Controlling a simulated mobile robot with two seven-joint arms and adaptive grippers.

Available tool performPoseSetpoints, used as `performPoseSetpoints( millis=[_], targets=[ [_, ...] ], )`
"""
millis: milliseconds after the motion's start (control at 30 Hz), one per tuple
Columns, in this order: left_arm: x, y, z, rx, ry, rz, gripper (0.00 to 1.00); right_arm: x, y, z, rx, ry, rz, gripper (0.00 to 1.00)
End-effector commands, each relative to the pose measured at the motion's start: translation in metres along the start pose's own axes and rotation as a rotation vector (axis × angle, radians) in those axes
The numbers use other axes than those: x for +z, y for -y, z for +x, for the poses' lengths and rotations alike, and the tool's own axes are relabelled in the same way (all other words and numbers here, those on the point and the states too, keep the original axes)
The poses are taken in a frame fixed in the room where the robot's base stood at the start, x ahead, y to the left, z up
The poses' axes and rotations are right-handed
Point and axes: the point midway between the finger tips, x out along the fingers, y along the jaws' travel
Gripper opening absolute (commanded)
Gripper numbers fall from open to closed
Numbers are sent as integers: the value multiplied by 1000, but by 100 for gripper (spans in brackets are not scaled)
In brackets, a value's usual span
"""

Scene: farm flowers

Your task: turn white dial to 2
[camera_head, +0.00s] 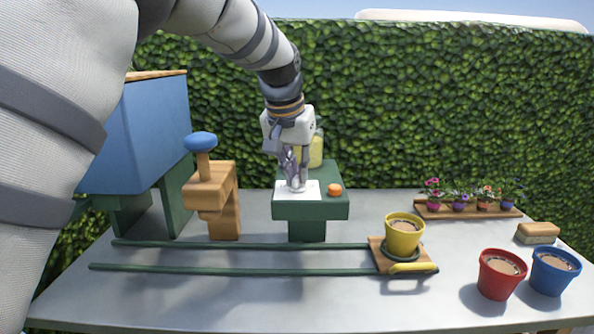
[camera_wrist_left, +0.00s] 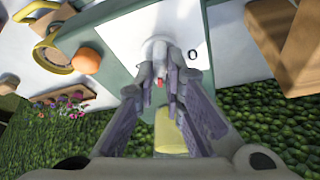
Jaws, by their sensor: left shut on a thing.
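The white dial (camera_head: 297,186) sits on a white plate (camera_head: 313,188) on top of a green stand (camera_head: 310,207). My left gripper (camera_head: 296,178) comes down from above and is shut on the dial. In the left wrist view the dial (camera_wrist_left: 156,50) is between the fingertips of my left gripper (camera_wrist_left: 158,75), with a small red mark on or near it. A "0" is printed on the plate (camera_wrist_left: 203,28) beside it. Other numbers are hidden or too small to read. My right gripper is in neither view.
An orange button (camera_head: 334,190) is right of the plate. A yellow container (camera_head: 316,150) stands behind the gripper. A yellow pot (camera_head: 404,233) sits on a wooden carriage on green rails (camera_head: 240,270). Red (camera_head: 501,274) and blue (camera_head: 555,271) pots stand right. A wooden post with blue knob (camera_head: 201,140) is left.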

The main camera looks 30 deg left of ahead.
Motion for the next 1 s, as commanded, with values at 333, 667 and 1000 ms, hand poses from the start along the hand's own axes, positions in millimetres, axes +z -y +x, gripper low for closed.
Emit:
performPoseSetpoints(
  millis=[333, 667, 1000],
  targets=[
    [0, 0, 1, 0, 2, 0, 21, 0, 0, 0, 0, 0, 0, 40],
    [0, 0, -1, 0, 1, -1, 30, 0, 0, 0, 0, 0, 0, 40],
    [-1, 0, -76, 0, -5, -1, 30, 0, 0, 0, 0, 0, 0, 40]
  ],
)
